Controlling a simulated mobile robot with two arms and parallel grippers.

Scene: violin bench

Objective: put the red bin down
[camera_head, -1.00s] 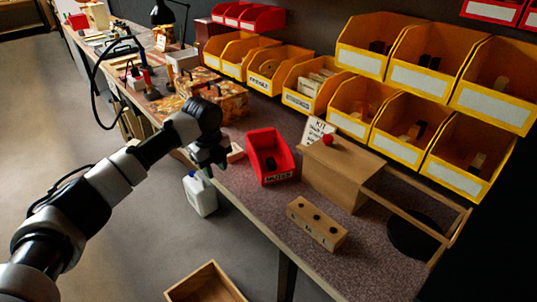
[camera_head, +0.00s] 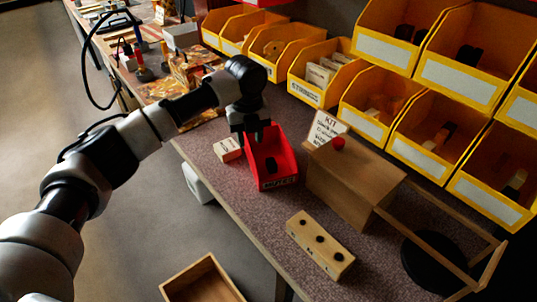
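The red bin (camera_head: 282,180) stands upright on the bench, with a white label on its front and a dark item inside. My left gripper (camera_head: 250,138) is at the bin's back left rim, pointing down. Its two fingers look spread apart, and the gripper hides part of that rim. I cannot tell whether a finger touches the bin. My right gripper is not in view.
A small pale box (camera_head: 227,149) lies just left of the bin. A wooden box (camera_head: 350,184) with a KIT card stands right of it, and a wooden block with dark holes (camera_head: 320,246) lies in front. Yellow bins (camera_head: 312,92) line the back. The bench's front edge (camera_head: 225,207) is close.

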